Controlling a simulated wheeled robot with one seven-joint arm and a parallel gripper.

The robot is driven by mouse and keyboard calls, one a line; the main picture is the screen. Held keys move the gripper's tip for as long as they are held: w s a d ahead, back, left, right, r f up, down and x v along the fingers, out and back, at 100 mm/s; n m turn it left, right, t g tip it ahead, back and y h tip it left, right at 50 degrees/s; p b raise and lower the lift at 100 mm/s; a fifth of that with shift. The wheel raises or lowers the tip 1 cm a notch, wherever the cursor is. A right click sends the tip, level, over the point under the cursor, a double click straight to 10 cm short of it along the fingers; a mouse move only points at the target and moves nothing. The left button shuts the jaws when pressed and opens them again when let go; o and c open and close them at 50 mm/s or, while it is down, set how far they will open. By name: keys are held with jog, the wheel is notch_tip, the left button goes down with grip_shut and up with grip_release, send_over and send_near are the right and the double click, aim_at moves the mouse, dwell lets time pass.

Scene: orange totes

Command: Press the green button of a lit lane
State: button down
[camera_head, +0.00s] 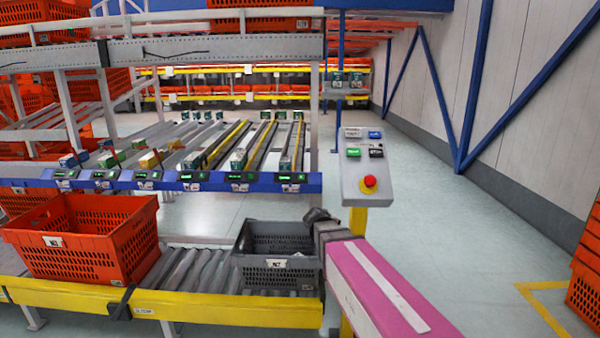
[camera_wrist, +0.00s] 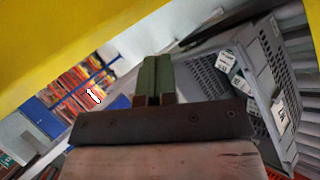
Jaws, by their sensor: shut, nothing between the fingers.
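A blue rail (camera_head: 215,187) runs across the front of the sloped lanes and carries a row of small dark displays. The display at the right end (camera_head: 292,177) and the one fourth from the left (camera_head: 192,177) show bright green. The displays further left look dimmer, and the separate buttons are too small to make out. My gripper (camera_head: 318,214) is at the right rim of the grey tote, below and right of the rail and apart from it. In the wrist view its green fingers (camera_wrist: 152,78) are together with nothing between them.
The grey tote (camera_head: 277,275) stands on the roller conveyor (camera_head: 200,268), with small boxes (camera_wrist: 228,62) inside. An orange tote (camera_head: 85,250) stands to its left. A control panel (camera_head: 358,193) with a red knob (camera_head: 369,183) and a green button (camera_head: 353,152) stands right of the rail.

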jog(key=s+d+f+m+g+y, duration=0.2)
jog(key=s+f, duration=0.4)
jog(key=s, duration=0.4)
jog(key=s+d+f+m+g+y, duration=0.3)
jog(key=s+f+m+g+y, duration=0.1)
jog(key=s, duration=0.6)
notch_tip(320, 180, down, 2)
jog(key=m+g, duration=0.1)
jog(key=m, duration=0.2)
jog(key=shift+d+f+m, duration=0.15)
jog(key=shift+d+m, duration=0.15)
jog(key=shift+d, duration=0.05)
